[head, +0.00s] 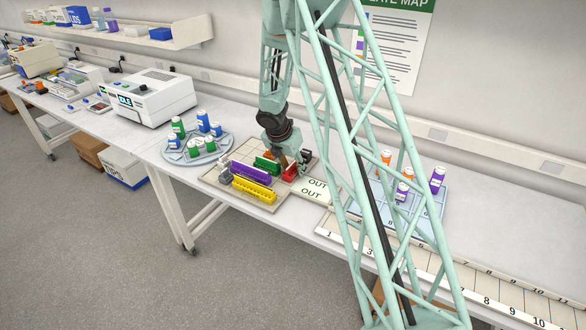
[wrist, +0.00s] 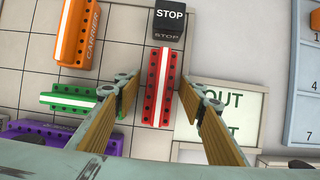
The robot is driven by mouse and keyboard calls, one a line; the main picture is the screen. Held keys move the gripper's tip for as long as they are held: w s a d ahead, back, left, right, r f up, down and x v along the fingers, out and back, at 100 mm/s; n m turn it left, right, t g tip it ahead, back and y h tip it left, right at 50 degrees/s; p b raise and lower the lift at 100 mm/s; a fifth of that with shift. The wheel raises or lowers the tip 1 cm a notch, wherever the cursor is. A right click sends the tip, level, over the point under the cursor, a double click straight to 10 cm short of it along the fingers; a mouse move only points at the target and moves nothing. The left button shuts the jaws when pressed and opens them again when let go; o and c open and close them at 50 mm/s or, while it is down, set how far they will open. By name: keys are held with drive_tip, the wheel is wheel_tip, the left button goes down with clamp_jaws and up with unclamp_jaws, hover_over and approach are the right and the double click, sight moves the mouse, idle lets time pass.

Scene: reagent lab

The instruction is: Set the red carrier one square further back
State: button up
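The red carrier (wrist: 160,87), with a white stripe along its top, lies on the gridded board (wrist: 112,72) with its long side running up the wrist view. A black STOP block (wrist: 170,20) stands at its upper end. In the head view the red carrier (head: 289,174) is at the board's right side, partly hidden by my gripper (head: 294,160). In the wrist view my gripper (wrist: 157,92) is open, with one finger on each side of the carrier. A gap shows at the left finger; whether the right finger touches cannot be told.
An orange carrier (wrist: 78,33), a green carrier (wrist: 84,98) and a purple carrier (wrist: 60,136) lie left of the red one. A yellow carrier (head: 254,190) is at the board's front. OUT panels (wrist: 221,98) adjoin on the right. A bottle tray (head: 432,208) is further right.

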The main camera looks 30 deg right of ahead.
drive_tip(key=shift+r, duration=0.15)
drive_tip(key=p+v, duration=0.1)
drive_tip(key=v, duration=1)
drive_tip(key=shift+r+p, duration=0.25)
drive_tip(key=shift+p, duration=0.15)
drive_tip(key=shift+s+a+r, duration=0.1)
drive_tip(key=shift+s+r, duration=0.05)
drive_tip(key=shift+r, duration=0.1)
idle(0.3)
drive_tip(key=shift+s+a+r, duration=0.1)
drive_tip(key=shift+s+r, duration=0.05)
drive_tip(key=shift+r, duration=0.3)
drive_tip(key=s+a+r+m, duration=0.4)
drive_tip(key=s+r+m, duration=0.2)
drive_tip(key=s+r, duration=0.65)
drive_tip(key=s+a+r+m, duration=0.4)
drive_tip(key=s+r+m, duration=0.45)
drive_tip(key=r, duration=0.65)
drive_tip(key=s+a+r+m+y, duration=0.1)
drive_tip(key=s+a+r+m, duration=0.1)
drive_tip(key=s, duration=0.9)
drive_tip(key=s+a+r+m+t+y, duration=0.1)
drive_tip(key=s+a+m, duration=0.3)
drive_tip(key=s, duration=0.7)
drive_tip(key=s+a+r+m+y, duration=0.1)
drive_tip(key=s+a+m, duration=0.3)
drive_tip(key=s, duration=0.7)
drive_tip(key=shift+a+r+y, duration=0.4)
drive_tip(key=shift+a+r, duration=0.4)
drive_tip(key=shift+a, duration=0.25)
